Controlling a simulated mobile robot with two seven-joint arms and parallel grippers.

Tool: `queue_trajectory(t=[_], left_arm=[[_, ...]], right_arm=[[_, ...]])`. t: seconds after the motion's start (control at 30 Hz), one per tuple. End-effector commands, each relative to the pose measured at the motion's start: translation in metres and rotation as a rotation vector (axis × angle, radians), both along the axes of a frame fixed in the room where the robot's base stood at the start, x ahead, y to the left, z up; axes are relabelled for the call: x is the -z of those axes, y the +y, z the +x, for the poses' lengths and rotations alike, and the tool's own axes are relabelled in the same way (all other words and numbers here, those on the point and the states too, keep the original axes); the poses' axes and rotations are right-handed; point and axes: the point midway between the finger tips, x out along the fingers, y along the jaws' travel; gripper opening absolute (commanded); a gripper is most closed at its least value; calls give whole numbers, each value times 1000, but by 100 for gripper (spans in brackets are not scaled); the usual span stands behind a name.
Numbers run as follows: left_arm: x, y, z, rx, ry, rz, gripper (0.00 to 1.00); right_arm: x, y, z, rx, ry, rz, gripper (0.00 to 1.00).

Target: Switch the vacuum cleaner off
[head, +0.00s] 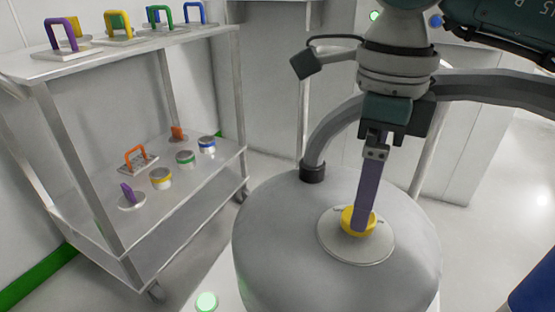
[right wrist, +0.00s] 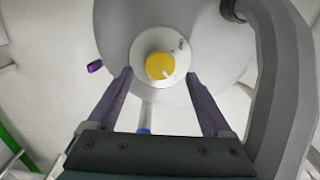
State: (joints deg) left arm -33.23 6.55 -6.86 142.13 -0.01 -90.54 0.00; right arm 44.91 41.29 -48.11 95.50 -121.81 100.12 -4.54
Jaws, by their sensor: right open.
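The vacuum cleaner (head: 275,235) is a grey domed drum with a curved grey hose rising from its top. A yellow knob (head: 350,216) sits on a pale round plate (head: 378,249) on the dome. In the right wrist view, the yellow knob (right wrist: 160,66) has a light mark near its lower edge, and the plate bears small markings too small to read. My right gripper (head: 362,228) points down at the knob and partly hides it. In the right wrist view its purple fingers (right wrist: 160,77) are apart, with the knob framed between their tips; contact cannot be told. My left gripper is out of view.
A two-shelf trolley (head: 130,263) stands at left, with coloured handles on top and several small lids and handles below. The grey hose (head: 338,130) arches close beside my right gripper. A glowing green light (head: 206,302) is at the bottom.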

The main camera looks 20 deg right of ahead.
Motion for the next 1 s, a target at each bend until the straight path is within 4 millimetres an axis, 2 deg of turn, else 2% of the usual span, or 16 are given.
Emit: queue_trajectory(t=[0.03,0.2,0.53,1.0], left_arm=[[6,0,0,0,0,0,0],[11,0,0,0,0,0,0],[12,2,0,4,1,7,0],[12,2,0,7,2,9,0]], right_arm=[[12,0,-1,0,4,-1,84],[29,1,0,-1,1,1,84],[32,1,0,-1,-1,1,84],[32,1,0,-1,0,1,32]])
